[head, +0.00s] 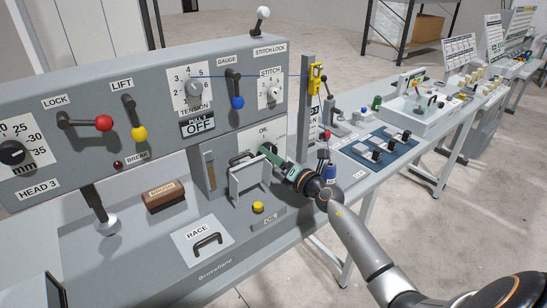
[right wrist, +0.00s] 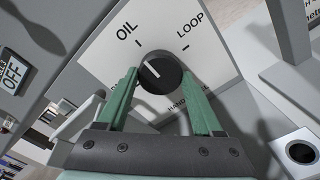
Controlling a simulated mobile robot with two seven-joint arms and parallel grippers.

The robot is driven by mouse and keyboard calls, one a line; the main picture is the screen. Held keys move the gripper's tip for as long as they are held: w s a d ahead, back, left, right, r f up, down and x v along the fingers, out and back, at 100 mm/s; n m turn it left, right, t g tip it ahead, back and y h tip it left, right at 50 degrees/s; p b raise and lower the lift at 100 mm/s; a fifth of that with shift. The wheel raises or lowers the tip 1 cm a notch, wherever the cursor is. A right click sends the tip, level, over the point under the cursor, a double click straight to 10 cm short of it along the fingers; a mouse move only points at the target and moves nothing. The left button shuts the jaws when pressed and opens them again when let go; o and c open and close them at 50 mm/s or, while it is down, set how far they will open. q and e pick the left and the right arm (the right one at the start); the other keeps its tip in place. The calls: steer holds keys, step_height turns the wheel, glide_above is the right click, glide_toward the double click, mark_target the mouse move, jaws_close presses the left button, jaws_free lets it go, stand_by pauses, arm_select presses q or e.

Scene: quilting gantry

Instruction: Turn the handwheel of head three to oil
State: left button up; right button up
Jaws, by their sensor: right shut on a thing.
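The handwheel of head three is a round black knob with a white pointer line; in the right wrist view the handwheel (right wrist: 162,73) sits on a white plate (right wrist: 100,65) marked OIL at upper left and LOOP at upper right. Its pointer line points up and left, toward the OIL side; I cannot tell whether it lines up exactly with the OIL tick. My right gripper (right wrist: 160,82) has its green fingers on both sides of the knob, shut on it. In the head view my right gripper (head: 271,152) partly hides the plate and knob. My left gripper is not in view.
A grey bracket handle (head: 249,181) stands just in front of the plate. A brown brush (head: 164,196), a yellow button (head: 258,207) and a black RACE handle (head: 207,243) are on the machine bed. The LOCK lever (head: 85,121) and LIFT lever (head: 134,117) are on the panel above.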

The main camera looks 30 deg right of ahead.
steer(key=o, duration=1.4)
steer(key=shift+c, duration=0.2)
steer(key=s, duration=0.7)
steer(key=s+d, duration=0.1)
steer(key=s, duration=0.3)
steer(key=shift+f, duration=0.1)
steer(key=shift+s, duration=0.75)
